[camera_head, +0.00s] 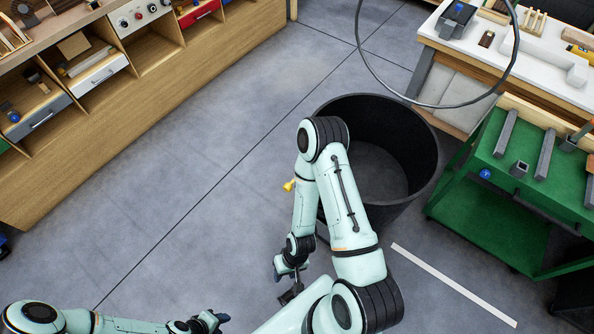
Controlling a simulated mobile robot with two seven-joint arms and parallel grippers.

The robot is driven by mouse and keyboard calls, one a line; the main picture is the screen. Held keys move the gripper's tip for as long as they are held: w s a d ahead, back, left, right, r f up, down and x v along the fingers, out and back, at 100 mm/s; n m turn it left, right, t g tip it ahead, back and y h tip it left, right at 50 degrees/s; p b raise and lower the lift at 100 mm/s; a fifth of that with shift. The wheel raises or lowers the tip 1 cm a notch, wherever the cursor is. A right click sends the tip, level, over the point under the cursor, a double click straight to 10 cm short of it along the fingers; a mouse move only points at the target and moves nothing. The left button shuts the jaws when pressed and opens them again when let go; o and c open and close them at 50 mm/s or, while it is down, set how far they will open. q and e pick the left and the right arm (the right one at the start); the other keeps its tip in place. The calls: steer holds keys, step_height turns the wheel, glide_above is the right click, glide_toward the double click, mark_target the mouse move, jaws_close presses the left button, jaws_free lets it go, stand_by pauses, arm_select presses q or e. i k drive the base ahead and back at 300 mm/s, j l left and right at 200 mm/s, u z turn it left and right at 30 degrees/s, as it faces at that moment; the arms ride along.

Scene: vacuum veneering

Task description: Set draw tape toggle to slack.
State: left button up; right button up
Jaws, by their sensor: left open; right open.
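I cannot make out a draw tape toggle for certain. A small yellow piece (289,185) shows just left of my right arm, near the large black round bin (400,118); I cannot tell what it is attached to. My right gripper (287,297) points down over the grey floor, left of and below the bin, apart from the yellow piece. It is open and seems empty. My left gripper (222,319) is at the bottom edge, open, with nothing visible in it. My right arm hides part of the bin's left side.
A thin dark hoop (363,60) shows above the bin. A green cart (490,217) with grey bars stands at right, a white-topped bench (470,48) behind it. A wooden cabinet (160,95) with drawers lines the upper left. The floor (190,210) between is clear.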

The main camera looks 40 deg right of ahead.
mark_target(288, 187)
steer(key=i+j+z, duration=0.1)
steer(key=z, duration=0.35)
steer(key=i+j+z, duration=0.25)
steer(key=z, duration=0.25)
steer(key=i+j+z, duration=0.15)
steer(key=z, duration=0.3)
steer(key=i+j+z, duration=0.1)
steer(key=j+z, duration=1.1)
steer(key=j, duration=0.25)
